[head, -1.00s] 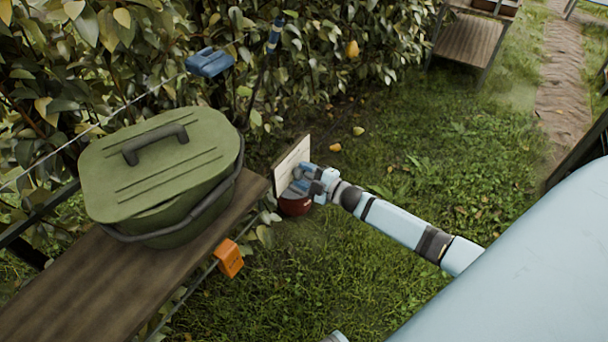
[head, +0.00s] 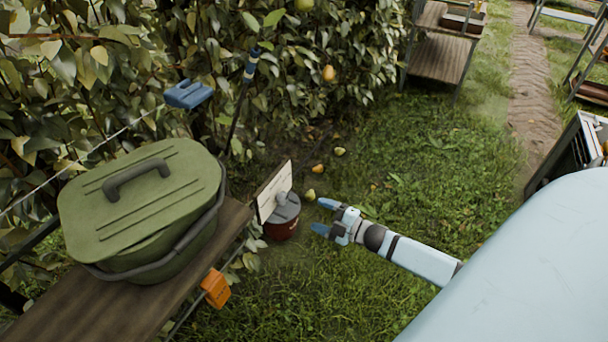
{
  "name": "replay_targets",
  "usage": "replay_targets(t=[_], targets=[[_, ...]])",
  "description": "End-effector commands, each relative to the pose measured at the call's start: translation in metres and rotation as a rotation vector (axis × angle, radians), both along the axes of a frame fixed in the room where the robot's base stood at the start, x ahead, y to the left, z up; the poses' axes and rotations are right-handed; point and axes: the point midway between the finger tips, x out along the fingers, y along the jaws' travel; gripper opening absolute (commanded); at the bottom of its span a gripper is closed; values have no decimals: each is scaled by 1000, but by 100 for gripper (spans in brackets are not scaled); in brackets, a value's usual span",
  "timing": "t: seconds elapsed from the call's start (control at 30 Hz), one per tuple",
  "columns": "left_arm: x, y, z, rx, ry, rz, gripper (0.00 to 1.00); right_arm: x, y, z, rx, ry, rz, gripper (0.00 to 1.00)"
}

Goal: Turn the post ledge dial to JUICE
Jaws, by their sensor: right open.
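The dial (head: 286,208) is a grey knob with a raised grip on top of a dark red round base (head: 281,229). It stands at the end of the wooden ledge, in front of an upright pale sign (head: 274,190). The lettering on the sign is too small to read, so I cannot tell which setting the dial points to. My right gripper (head: 323,217) is open and empty just right of the dial, its blue fingers pointing at it with a gap between. My left gripper is out of view.
A green lidded bin (head: 140,205) with a dark handle sits on the wooden ledge (head: 120,300). An orange clip (head: 215,288) and a blue clip (head: 188,94) are on wires. Several pears lie on the grass behind the dial. A wooden stand (head: 440,52) is farther back.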

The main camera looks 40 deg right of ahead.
Motion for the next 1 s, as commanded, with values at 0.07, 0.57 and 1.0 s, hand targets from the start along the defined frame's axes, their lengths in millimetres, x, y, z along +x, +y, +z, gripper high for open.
replay_targets(t=[0.07, 0.57, 1.0], targets=[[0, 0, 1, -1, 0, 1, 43, -12, -4, 0, 0, 2, 0, 70], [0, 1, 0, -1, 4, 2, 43, -24, -10, 0, 0, 0, 1, 70], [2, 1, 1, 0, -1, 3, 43, -24, -10, 0, 0, 0, 0, 70]])
